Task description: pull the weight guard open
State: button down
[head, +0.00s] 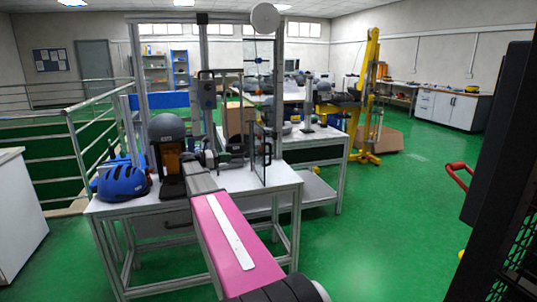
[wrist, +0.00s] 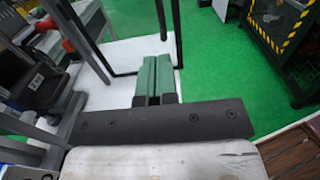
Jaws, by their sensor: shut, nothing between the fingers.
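The weight guard appears to be the dark-framed clear panel (head: 265,158) at the right side of the drop tower (head: 202,80), standing upright above the white table top in the head view. In the wrist view a black frame (wrist: 91,40) rises behind and beside my fingers; its upper part is cut off. My gripper (wrist: 157,62) has two green fingers side by side, closed together with nothing between them. The fingers point toward the frame's lower part; I cannot tell whether they touch it. In the head view my arm hides much of the gripper.
A blue helmet (head: 123,181) lies on the left of the white table (head: 272,178), and a grey helmet (head: 166,128) sits on a stand. A second bench (head: 318,142) stands behind to the right.

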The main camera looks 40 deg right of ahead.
aim_at(262, 154)
jog(key=x, duration=1.4)
jog(key=shift+d, duration=0.2)
jog(key=shift+d, duration=0.1)
jog(key=shift+n+t, duration=0.6)
jog(key=shift+t, duration=0.3)
jog(key=shift+s+d, duration=0.25)
jog(key=shift+d, duration=0.5)
jog(key=shift+s+d, duration=0.3)
jog(key=shift+d, duration=0.45)
jog(key=shift+s+d, duration=0.25)
jog(key=shift+d, duration=0.5)
